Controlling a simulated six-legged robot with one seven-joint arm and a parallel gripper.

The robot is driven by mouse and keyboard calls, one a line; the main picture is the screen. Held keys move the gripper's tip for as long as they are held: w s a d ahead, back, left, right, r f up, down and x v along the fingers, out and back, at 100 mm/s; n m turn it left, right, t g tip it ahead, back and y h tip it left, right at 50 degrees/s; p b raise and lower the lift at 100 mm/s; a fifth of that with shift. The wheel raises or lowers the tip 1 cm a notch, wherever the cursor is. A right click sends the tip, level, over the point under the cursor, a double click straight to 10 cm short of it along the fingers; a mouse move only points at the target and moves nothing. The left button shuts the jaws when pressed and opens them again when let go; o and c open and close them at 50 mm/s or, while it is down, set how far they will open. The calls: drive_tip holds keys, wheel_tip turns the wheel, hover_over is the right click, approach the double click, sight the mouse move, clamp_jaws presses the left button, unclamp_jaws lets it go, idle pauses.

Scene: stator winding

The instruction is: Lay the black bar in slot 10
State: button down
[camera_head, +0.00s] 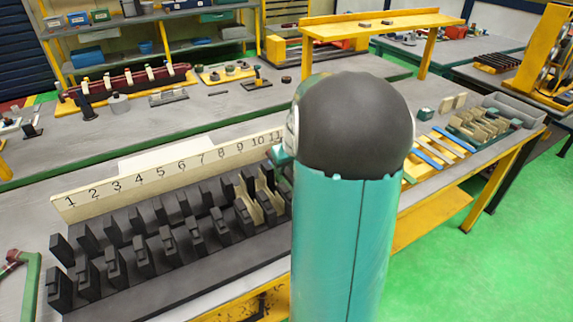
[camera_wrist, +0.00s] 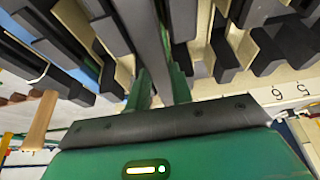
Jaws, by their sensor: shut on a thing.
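The label 10 (camera_head: 257,141) is clear, left of my arm. Cream liners (camera_head: 244,212) show among the dark teeth near the labels 9 to 11. My gripper (camera_wrist: 160,88) is shut on the black bar (camera_wrist: 150,30), which runs up and away between the green fingers in the wrist view. In the head view my arm hides the gripper and bar. I cannot tell whether the bar touches a slot.
Dark teeth (camera_wrist: 225,55) and cream pieces surround the bar closely in the wrist view. To the right in the head view lie blue and cream strips (camera_head: 432,157) and a grey tray (camera_head: 505,108). A yellow raised shelf (camera_head: 385,22) stands behind.

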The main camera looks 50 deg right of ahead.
sight(288, 172)
drive_tip(key=shift+f, duration=0.6)
drive_tip(key=shift+f, duration=1.3)
idle(0.6)
drive_tip(key=c, duration=1.2)
unclamp_jaws()
drive_tip(key=shift+o, duration=0.2)
drive_tip(key=shift+r, duration=0.25)
drive_tip(key=shift+r, duration=0.35)
drive_tip(key=shift+r, duration=0.3)
drive_tip(key=shift+r, duration=3.65)
